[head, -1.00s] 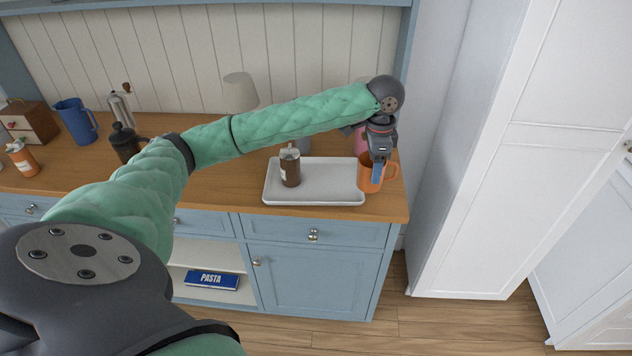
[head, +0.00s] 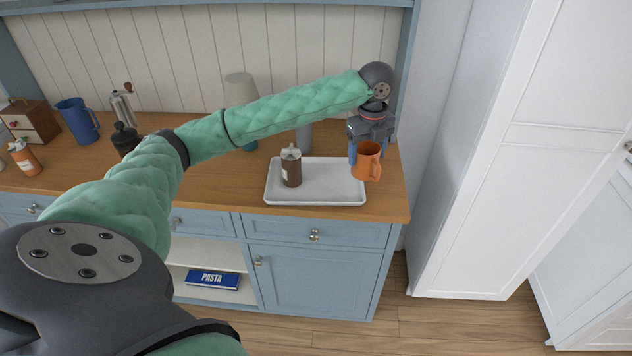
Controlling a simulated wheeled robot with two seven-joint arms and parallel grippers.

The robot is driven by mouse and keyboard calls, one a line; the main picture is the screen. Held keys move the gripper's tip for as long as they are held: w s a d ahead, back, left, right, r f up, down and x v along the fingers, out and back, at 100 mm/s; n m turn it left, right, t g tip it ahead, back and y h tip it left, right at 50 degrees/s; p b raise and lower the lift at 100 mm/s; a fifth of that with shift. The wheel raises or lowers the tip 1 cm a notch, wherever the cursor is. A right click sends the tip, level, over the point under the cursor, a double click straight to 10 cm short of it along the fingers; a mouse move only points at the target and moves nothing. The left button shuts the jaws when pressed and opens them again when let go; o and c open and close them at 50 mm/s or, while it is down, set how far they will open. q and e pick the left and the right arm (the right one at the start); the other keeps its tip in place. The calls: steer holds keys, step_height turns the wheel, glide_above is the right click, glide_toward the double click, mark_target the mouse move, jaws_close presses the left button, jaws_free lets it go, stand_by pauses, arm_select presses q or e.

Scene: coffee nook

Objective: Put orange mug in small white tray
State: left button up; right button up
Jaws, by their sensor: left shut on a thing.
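The orange mug (head: 368,162) is in my left gripper (head: 366,150) near the right end of the counter. One finger shows at the mug's left side, and the mug hides part of the other. The mug's handle faces right and toward me. The small white tray (head: 330,187) lies on the counter, and the mug overlaps its right back corner in the head view; the mug seems raised above it. My right gripper does not show.
The tray's middle and right part are bare. A grey cylinder (head: 304,138) stands behind the tray. A pale lamp-like object (head: 240,92), a blue pitcher (head: 76,120) and an orange jar (head: 24,158) are further left. The counter ends just right of the mug.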

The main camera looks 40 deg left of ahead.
arm_select(q)
steer(key=shift+a+f, duration=0.1)
steer(key=shift+a, duration=0.2)
steer(key=a+f+p, duration=0.2)
steer(key=a+f, duration=0.1)
steer(key=w+a+f+p, duration=0.1)
steer(key=a+f+p, duration=0.1)
steer(key=a+f, duration=0.1)
steer(key=a+f+p, duration=0.3)
steer(key=a+f, duration=0.1)
steer(key=a, duration=0.1)
steer(key=shift+w, duration=0.4)
steer(key=shift+f, duration=0.4)
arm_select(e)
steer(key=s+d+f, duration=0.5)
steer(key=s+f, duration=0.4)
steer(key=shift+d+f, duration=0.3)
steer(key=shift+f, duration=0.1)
arm_select(q)
steer(key=o, duration=1.1)
steer(key=shift+f, duration=0.1)
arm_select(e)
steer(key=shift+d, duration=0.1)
